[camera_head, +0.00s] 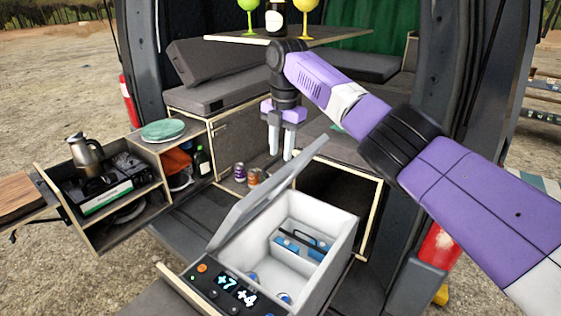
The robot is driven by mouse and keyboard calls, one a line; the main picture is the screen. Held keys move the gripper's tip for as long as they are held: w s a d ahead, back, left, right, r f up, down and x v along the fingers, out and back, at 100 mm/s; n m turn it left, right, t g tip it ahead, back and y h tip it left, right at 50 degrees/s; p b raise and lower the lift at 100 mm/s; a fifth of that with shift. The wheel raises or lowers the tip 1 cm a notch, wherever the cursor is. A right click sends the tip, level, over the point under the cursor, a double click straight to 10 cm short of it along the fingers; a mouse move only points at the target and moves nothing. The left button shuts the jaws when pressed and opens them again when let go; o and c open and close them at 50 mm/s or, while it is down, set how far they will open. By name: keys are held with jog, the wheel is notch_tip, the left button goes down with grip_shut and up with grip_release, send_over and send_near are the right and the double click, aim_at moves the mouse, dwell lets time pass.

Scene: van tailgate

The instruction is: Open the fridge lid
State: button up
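The fridge (335,245) is a light grey box at the front centre. Its grey lid (262,198) stands raised and tilted on the left side, so the inside shows. Blue and white items (300,246) lie inside, and a dark bar crosses above some of them. A panel at the fridge's front reads +7 and +4. My gripper (281,155) points down, just behind and left of the lid's upper corner. Its two fingers are apart with nothing visible between them. It appears clear of the lid, though the exact depth gap cannot be told.
Two cans (247,176) stand on the floor behind the lid, near a dark bottle (202,162). A pull-out kitchen (105,195) with a stove and kettle (86,154) is at left. A table (310,39) with glasses and a bottle is above. My arm comes from the right.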

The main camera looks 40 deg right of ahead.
jog(key=shift+s+r+b, duration=0.15)
jog(key=shift+r+b, duration=0.15)
jog(key=shift+r, duration=1.6)
